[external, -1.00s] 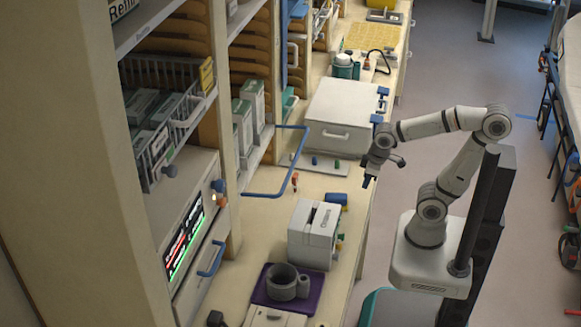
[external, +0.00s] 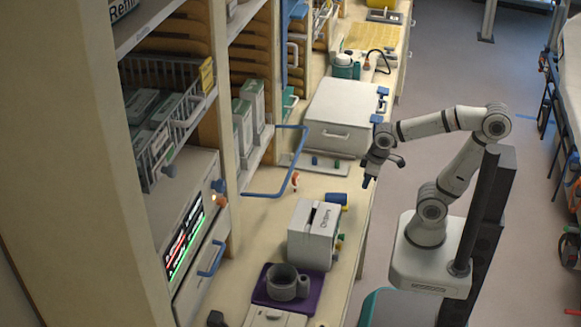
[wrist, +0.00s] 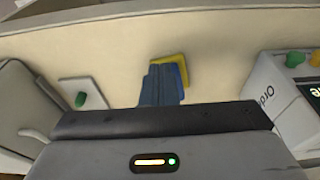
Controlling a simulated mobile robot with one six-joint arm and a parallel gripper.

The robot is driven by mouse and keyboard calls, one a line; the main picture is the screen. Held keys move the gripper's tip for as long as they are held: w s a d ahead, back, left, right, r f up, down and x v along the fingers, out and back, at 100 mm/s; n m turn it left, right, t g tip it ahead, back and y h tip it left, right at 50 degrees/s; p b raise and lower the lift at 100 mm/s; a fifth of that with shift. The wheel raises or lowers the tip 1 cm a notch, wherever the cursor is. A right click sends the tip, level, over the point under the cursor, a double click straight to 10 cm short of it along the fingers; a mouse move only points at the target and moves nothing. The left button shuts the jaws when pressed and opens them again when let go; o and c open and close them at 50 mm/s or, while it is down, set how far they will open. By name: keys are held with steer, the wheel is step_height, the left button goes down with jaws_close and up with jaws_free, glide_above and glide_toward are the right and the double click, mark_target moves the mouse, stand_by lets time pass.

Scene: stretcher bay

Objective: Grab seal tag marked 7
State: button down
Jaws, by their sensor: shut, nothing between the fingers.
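My gripper (external: 369,177) hangs over the front edge of the counter, between the large white case and the smaller white box. Its blue fingers (wrist: 162,84) are shut with nothing between them. In the wrist view a yellow piece (wrist: 172,60) shows just behind and beside the fingertips, partly hidden by them. I cannot tell whether it is a seal tag. No tag marked 7 can be read in either view.
The large white case (external: 341,117) stands behind the gripper. The smaller white box (external: 313,234) stands in front, with coloured knobs on its side and a blue object (external: 337,199) beside it. A blue rail handle (external: 280,194) sticks out over the counter. Floor is clear behind the arm.

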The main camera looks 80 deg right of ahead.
steer(key=c, duration=0.9)
jaws_free()
